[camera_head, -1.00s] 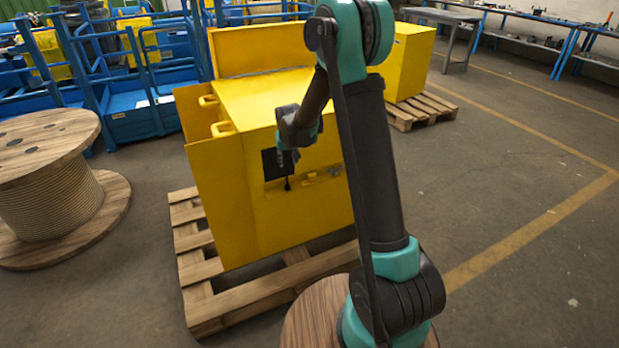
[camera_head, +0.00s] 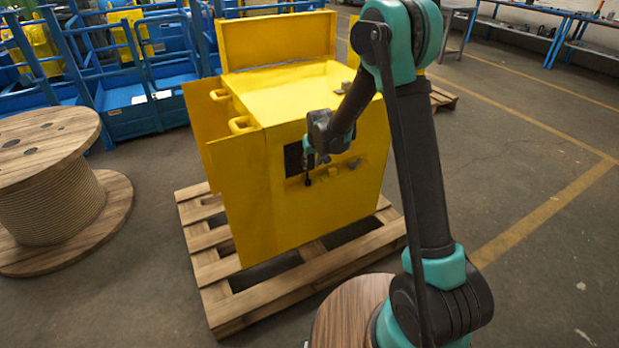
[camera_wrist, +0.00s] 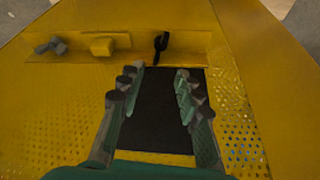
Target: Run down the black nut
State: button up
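A small black part (camera_head: 307,182), which looks like the black nut, sits on the front of the yellow housing (camera_head: 262,205), just below a dark square panel (camera_head: 293,158). In the wrist view the black part (camera_wrist: 160,42) stands upright on a yellow ledge, beyond my fingertips and nearly centred between them. Its thread cannot be made out. My gripper (camera_wrist: 157,76) is open and empty, with the dark panel (camera_wrist: 152,115) showing between its fingers. In the head view my gripper (camera_head: 320,158) is close to the housing front; whether it touches cannot be told.
A yellow block (camera_wrist: 102,46) and a grey piece (camera_wrist: 50,46) sit along the same ledge. The housing stands on a wooden pallet (camera_head: 224,300), with handles (camera_head: 240,124) and a raised yellow panel. A cable drum (camera_head: 50,205) is at the left. The floor at right is clear.

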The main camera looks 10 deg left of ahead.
jog(key=x, duration=1.1)
jog(key=shift+w+f, duration=0.1)
jog(key=shift+f, duration=0.05)
grip_shut()
